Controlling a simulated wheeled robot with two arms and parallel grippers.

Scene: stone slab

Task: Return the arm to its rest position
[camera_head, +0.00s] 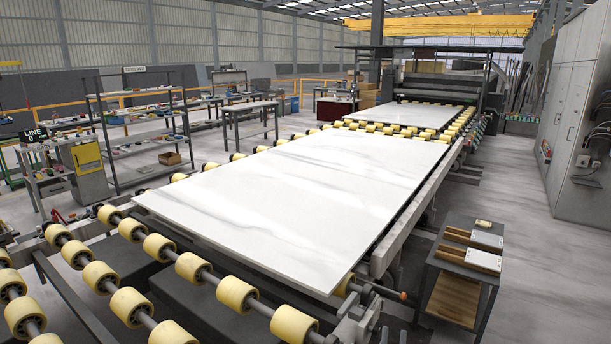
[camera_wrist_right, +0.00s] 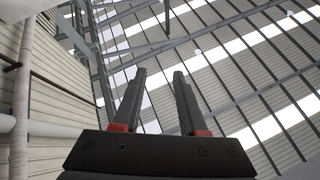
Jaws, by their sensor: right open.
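My right gripper (camera_wrist_right: 160,74) shows in the right wrist view. Its two dark fingers, with red at their bases, stand apart with nothing between them. Behind them are the roof beams and bright skylight strips, so the wrist camera faces up toward the ceiling. I make out neither gripper in the head view. A large white stone slab (camera_head: 300,185) with faint grey veining lies flat on the roller conveyor. A second white slab (camera_head: 405,114) lies farther back on the line.
Yellow rollers (camera_head: 128,306) fill the near left. A small dark cart (camera_head: 458,283) with trays stands at the right of the conveyor. Grey cabinets (camera_head: 580,125) line the right wall. The floor (camera_head: 530,260) between cart and cabinets is clear. Shelving (camera_head: 135,118) stands at left.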

